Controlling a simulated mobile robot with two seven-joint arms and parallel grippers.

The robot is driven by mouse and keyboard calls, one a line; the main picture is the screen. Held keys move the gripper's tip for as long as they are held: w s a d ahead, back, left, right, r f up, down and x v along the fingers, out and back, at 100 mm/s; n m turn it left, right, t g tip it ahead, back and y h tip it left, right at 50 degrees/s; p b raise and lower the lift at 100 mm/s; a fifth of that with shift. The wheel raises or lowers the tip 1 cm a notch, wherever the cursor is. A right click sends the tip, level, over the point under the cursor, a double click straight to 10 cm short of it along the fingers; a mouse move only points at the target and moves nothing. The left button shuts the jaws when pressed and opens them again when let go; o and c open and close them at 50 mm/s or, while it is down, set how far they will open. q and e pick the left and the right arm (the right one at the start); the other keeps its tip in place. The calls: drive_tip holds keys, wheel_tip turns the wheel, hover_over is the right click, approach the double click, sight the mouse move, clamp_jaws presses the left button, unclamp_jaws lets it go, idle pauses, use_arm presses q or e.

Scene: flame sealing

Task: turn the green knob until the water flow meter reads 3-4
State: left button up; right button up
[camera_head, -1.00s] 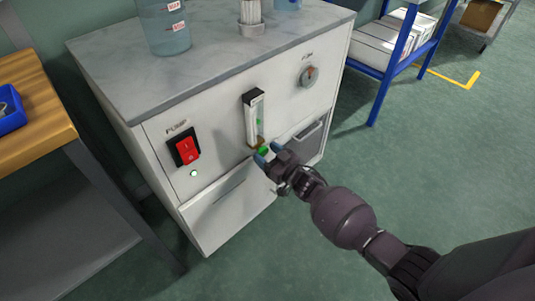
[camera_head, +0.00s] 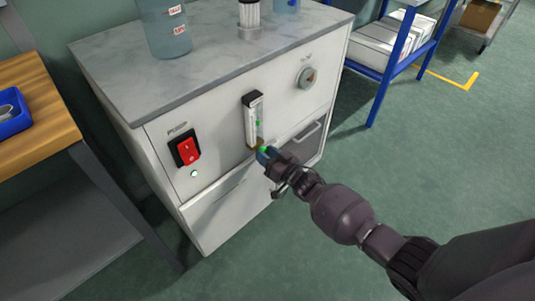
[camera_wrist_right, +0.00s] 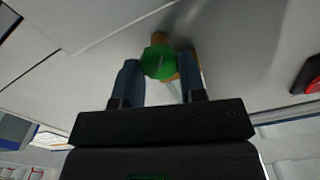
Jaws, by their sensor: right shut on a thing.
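The green knob (camera_head: 264,149) sits at the foot of the water flow meter (camera_head: 250,122) on the front of the white cabinet. The meter is an upright clear tube with a black top cap and a small green mark inside; its reading is too small to make out. My right gripper (camera_head: 267,154) is shut on the knob, with its blue fingertips partly hiding it. In the right wrist view the knob (camera_wrist_right: 158,62) shows between the two fingers (camera_wrist_right: 158,72), in front of a brass-coloured fitting. My left gripper is not in view.
A red pump switch (camera_head: 187,150) is left of the meter, and a round dial (camera_head: 307,77) is upper right. A dark recess with a handle (camera_head: 307,131) lies right of the knob. A blue-tinted vessel (camera_head: 165,28) stands on the cabinet top.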

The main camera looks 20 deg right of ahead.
drive_tip(key=m, duration=0.6)
drive_tip(key=shift+f+m, duration=0.15)
drive_tip(key=shift+m, duration=0.25)
idle(0.4)
drive_tip(key=o, duration=0.9)
drive_tip(key=shift+d, duration=0.1)
